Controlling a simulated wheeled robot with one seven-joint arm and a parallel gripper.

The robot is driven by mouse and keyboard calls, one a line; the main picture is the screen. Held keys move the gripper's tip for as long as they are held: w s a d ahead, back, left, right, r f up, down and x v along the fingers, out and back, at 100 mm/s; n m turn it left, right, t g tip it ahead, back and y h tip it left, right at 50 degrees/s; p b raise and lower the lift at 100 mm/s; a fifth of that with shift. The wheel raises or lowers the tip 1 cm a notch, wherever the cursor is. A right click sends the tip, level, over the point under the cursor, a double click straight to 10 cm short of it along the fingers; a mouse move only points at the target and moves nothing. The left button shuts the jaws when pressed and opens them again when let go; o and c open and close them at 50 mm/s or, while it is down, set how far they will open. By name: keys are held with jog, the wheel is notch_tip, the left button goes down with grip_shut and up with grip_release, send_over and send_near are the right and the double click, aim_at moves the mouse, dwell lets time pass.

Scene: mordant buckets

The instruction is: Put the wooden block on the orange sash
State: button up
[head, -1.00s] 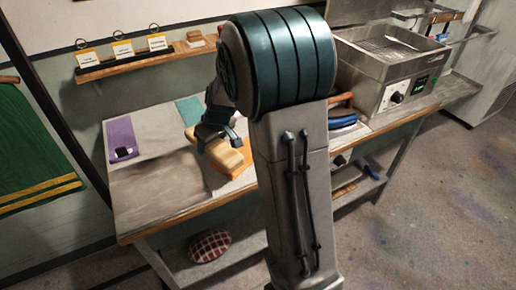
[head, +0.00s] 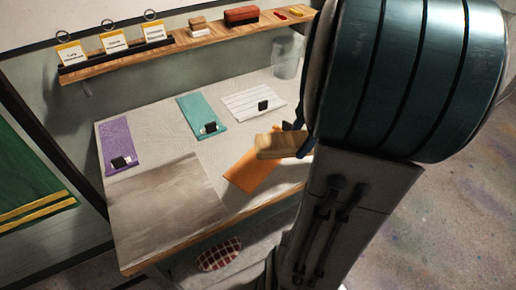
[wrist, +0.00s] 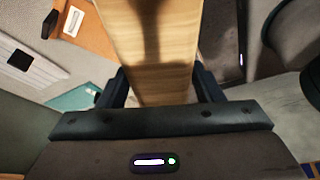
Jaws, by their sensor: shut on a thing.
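The orange sash (head: 245,172) lies flat on the table. In the head view the block overlaps the sash's far right part and hides it; a shadow falls beside it. The block looks held above the table, but I cannot tell the exact gap.
Purple (head: 117,143), teal (head: 197,106) and white striped (head: 238,103) sashes with black clips lie on the table (head: 130,205). A clear beaker (head: 286,63) stands at the back. A wall shelf (head: 185,42) holds cards and blocks. A grey sheet covers the front left.

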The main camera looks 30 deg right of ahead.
jog(key=w+a+f, duration=0.2)
jog(key=w, duration=0.1)
jog(key=w+a+f+p, duration=0.1)
jog(key=w+a+f, duration=0.1)
jog(key=w, duration=0.1)
jog(key=w+a+f+p, duration=0.1)
jog(key=w+a+f, duration=0.1)
jog(key=w+a, duration=0.1)
jog(key=shift+f, duration=0.3)
jog(key=shift+f+p, duration=0.4)
jog(key=shift+f, duration=1.65)
jog(key=shift+f, duration=0.15)
jog(key=o, duration=1.3)
jog(key=v, duration=1.2)
jog(key=shift+s+a+r+m+t+h+b, duration=0.2)
jog(key=shift+s+a+r+m+h, duration=0.45)
jog(key=shift+s+a+m, duration=1.45)
jog(key=shift+s+a+r+m+t+h+b, duration=0.2)
jog(key=shift+s+a+r+m+h, duration=0.45)
jog(key=shift+s+a+m, duration=1.4)
jog(key=shift+s+a+r+m+t+h, duration=0.45)
jog(key=shift+s+a+m, duration=0.75)
jog(key=shift+a+m, duration=1.75)
